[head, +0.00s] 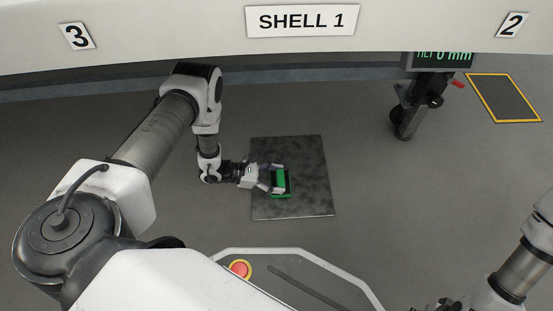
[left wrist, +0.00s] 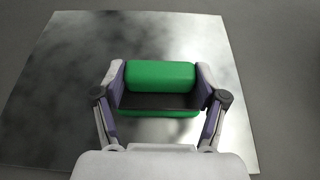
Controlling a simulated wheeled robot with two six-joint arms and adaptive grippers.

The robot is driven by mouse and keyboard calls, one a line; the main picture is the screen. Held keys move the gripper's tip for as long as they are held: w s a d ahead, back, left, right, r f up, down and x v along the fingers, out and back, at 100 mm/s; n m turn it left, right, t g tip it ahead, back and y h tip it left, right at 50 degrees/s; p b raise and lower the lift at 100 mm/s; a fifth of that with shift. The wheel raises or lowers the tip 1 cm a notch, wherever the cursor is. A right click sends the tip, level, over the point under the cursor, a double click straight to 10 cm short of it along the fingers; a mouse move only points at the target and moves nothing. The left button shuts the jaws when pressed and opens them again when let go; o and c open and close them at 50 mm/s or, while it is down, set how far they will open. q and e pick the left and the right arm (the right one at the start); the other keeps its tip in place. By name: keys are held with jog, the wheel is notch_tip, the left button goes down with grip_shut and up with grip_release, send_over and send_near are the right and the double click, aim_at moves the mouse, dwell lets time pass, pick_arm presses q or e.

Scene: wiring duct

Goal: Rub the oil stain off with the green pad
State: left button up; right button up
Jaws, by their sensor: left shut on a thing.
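The green pad (head: 281,182) is held in my left gripper (head: 275,179) over the dark, mottled metal plate (head: 305,155) on the floor. In the left wrist view, the green pad (left wrist: 160,76) sits between both fingers of my left gripper (left wrist: 161,88), with a dark band across its near part. The metal plate (left wrist: 65,60) there shows dark, cloudy smudges (left wrist: 75,42), mostly at the left and top, and brighter areas at right. I cannot tell whether the pad touches the plate. My right arm shows at the lower right of the head view, but its gripper fingers are not visible.
A white shell labelled SHELL 1 (head: 302,21) spans the top of the head view. A yellow-bordered floor marking (head: 503,97) lies at far right. The floor around the plate is clear.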

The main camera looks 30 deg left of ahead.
pick_arm(q)
jog(key=shift+s+d+p, duration=0.35)
jog(key=shift+s+d, duration=0.2)
jog(key=shift+s, duration=0.35)
jog(key=shift+s+d, duration=0.2)
jog(key=shift+s, duration=0.15)
notch_tip(320, 180, up, 4)
jog(key=p, duration=0.3)
jog(key=shift+w+r, duration=0.1)
